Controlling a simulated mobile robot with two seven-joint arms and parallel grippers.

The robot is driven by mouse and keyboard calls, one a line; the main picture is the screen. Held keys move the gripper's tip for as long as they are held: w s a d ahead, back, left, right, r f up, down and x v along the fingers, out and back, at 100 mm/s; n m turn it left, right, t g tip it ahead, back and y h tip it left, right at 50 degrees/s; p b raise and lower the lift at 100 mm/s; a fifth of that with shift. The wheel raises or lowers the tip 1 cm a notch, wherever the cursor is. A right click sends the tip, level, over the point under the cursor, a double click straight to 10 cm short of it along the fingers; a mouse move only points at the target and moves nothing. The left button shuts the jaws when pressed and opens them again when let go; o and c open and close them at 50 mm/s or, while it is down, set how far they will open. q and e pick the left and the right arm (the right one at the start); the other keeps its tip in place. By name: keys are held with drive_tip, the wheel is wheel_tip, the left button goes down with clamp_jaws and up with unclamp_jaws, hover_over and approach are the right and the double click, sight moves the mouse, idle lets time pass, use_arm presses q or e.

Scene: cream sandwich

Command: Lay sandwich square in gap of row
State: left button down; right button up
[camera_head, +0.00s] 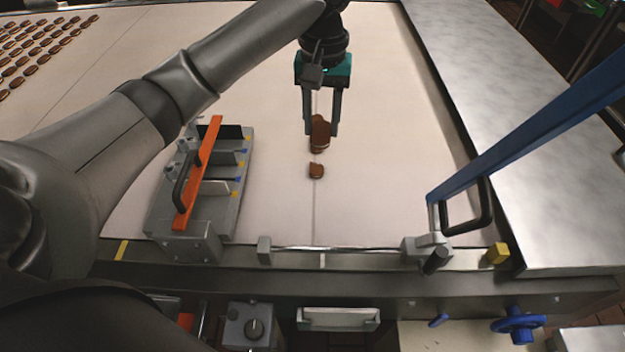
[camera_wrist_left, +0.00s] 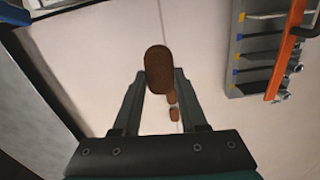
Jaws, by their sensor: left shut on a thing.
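My left gripper (camera_head: 321,132) hangs over the pale belt, its two fingers shut on a brown oval sandwich (camera_head: 320,128). In the left wrist view, the held sandwich (camera_wrist_left: 159,70) sits between the fingertips (camera_wrist_left: 160,78) and looks large and close. A smaller brown piece (camera_head: 316,171) lies on the belt just in front of the gripper; it also shows in the wrist view (camera_wrist_left: 174,114). Another brown piece (camera_wrist_left: 171,97) shows in the wrist view, partly hidden by the held sandwich. Whether the held sandwich touches the belt is unclear. My right gripper is out of view.
A grey slotted fixture (camera_head: 242,190) with an orange bar (camera_head: 199,170) stands left of the gripper. Rows of brown sandwiches (camera_head: 32,52) lie at the far left. A blue bar (camera_head: 530,130) slants over the right side. The belt (camera_head: 385,130) right of the gripper is clear.

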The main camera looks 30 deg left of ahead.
use_arm(q)
drive_tip(key=shift+w+a+r+n+p, duration=0.25)
drive_tip(key=shift+a+r+n+p, duration=0.05)
drive_tip(key=shift+a+r, duration=0.05)
drive_tip(key=shift+w+a, duration=0.1)
drive_tip(key=shift+w, duration=0.05)
drive_tip(key=b, duration=0.3)
hover_over(316, 195)
wheel_tip(316, 195, down, 15)
drive_tip(key=shift+r, duration=0.1)
drive_tip(key=shift+f, duration=0.9)
wheel_tip(316, 195, down, 4)
drive_tip(key=shift+r+b, duration=0.25)
drive_tip(key=shift+b, duration=0.2)
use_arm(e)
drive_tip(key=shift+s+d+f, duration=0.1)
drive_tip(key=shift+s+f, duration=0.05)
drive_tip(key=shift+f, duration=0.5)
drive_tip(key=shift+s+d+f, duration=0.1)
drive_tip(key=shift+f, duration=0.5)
use_arm(q)
drive_tip(key=shift+f, duration=0.1)
drive_tip(key=c, duration=0.7)
unclamp_jaws()
drive_tip(key=shift+c, duration=0.2)
drive_tip(key=o, duration=0.3)
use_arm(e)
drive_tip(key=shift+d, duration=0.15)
